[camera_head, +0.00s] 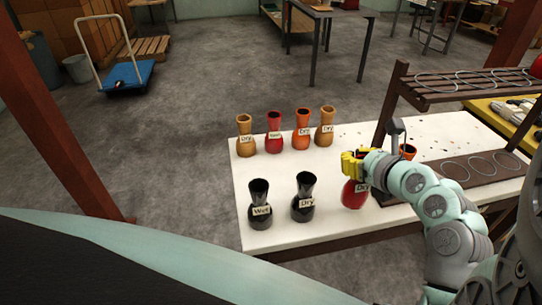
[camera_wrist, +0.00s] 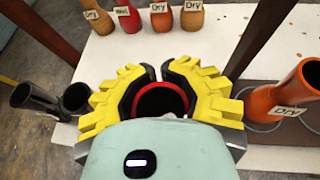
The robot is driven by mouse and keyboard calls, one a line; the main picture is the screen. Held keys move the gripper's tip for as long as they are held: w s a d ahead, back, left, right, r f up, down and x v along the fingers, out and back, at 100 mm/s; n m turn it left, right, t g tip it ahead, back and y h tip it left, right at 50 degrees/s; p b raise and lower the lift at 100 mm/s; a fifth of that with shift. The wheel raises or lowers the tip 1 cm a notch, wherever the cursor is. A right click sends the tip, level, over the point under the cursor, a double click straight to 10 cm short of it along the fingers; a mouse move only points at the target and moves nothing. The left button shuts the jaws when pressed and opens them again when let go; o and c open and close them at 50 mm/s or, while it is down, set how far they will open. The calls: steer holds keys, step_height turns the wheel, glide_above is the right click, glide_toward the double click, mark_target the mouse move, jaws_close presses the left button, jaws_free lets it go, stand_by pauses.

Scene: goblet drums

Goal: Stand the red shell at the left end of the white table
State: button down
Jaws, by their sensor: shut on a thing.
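My gripper (camera_head: 352,163) has yellow fingers. It is shut around the neck of a red shell (camera_head: 353,195) with a "Dry" label, over the front part of the white table (camera_head: 285,176). In the wrist view, the fingers (camera_wrist: 161,76) close around the red shell's rim (camera_wrist: 183,93), with its dark opening facing the camera. I cannot tell whether its base touches the table. Another red shell (camera_head: 275,134) stands upright in the back row; its label is too small to read surely. The table's left end holds several shells.
Two black shells, "Wet" (camera_head: 260,208) and "Dry" (camera_head: 303,200), stand at the front left. Tan shells (camera_head: 246,138) (camera_head: 324,128) and an orange one (camera_head: 302,131) fill the back row. Another orange shell (camera_wrist: 290,92) is right of my gripper, by the dark rack (camera_head: 455,87). Bare tabletop lies between rows.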

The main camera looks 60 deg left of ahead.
steer(key=shift+w+a+f, duration=0.2)
steer(key=shift+a+f, duration=0.5)
steer(key=shift+f, duration=0.25)
steer(key=shift+w+a+f, duration=0.15)
steer(key=shift+a+f, duration=0.5)
steer(key=shift+f, duration=0.3)
steer(key=shift+f+b, duration=0.2)
steer(key=shift+b, duration=0.1)
steer(key=c, duration=0.8)
jaws_free()
steer(key=shift+r, duration=0.15)
